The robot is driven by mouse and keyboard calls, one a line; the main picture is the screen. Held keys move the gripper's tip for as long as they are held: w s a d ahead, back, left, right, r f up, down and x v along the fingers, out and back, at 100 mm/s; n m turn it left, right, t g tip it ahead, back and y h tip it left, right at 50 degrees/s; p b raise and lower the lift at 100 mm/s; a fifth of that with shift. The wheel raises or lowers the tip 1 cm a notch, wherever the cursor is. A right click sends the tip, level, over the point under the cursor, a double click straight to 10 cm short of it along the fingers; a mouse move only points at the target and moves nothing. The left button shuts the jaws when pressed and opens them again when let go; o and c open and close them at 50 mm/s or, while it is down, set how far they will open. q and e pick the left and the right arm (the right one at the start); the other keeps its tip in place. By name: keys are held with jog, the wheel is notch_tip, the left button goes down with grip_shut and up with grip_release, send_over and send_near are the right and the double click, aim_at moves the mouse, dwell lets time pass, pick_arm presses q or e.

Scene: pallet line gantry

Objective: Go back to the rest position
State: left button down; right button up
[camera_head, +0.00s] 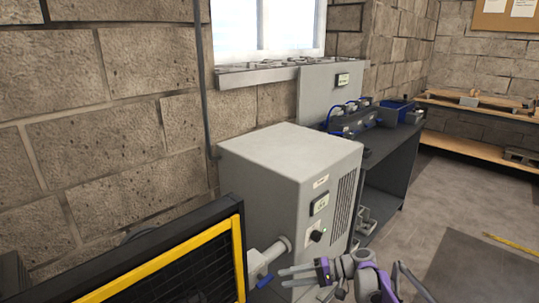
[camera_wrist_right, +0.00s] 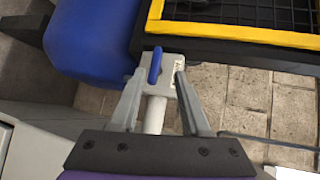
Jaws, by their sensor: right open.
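My right gripper (camera_head: 282,277) is at the bottom of the head view, its grey fingers pointing left beside a grey cabinet (camera_head: 265,175). In the right wrist view the gripper (camera_wrist_right: 160,80) is open, with a gap between its fingers. A grey pipe fitting with a blue lever (camera_wrist_right: 155,66) shows in that gap; I cannot tell whether a finger touches it. In the head view the blue lever (camera_head: 264,281) is just left of the fingertips. My left gripper is not in view.
A yellow-edged black mesh guard (camera_head: 180,265) stands at the lower left. A dark bench (camera_head: 385,150) with blue-hosed equipment stands behind the cabinet. Wooden shelves (camera_head: 465,145) line the back right. Open floor (camera_head: 440,200) lies to the right. A blue rounded body (camera_wrist_right: 95,40) is near the fingers.

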jog(key=s+r+h, duration=0.2)
jog(key=s+h, duration=0.2)
jog(key=s, duration=0.4)
jog(key=s+d+f+t+h, duration=0.15)
jog(key=s+d+h, duration=0.25)
jog(key=s, duration=0.6)
jog(key=s+d+f+n+t+h, duration=0.1)
jog(key=s+d+f+h, duration=0.2)
jog(key=s, duration=0.8)
jog(key=s+d+f+t+h, duration=0.1)
jog(key=s+d+h, duration=0.3)
jog(key=s, duration=0.6)
pick_arm(q)
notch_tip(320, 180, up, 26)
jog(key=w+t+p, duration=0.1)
jog(key=p, duration=2.2)
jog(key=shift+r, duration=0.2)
pick_arm(e)
notch_tip(320, 180, up, 26)
jog(key=w+t, duration=0.1)
jog(key=shift+w, duration=0.4)
jog(key=shift+d, duration=0.15)
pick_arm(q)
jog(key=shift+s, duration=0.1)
pick_arm(e)
jog(key=shift+s, duration=0.1)
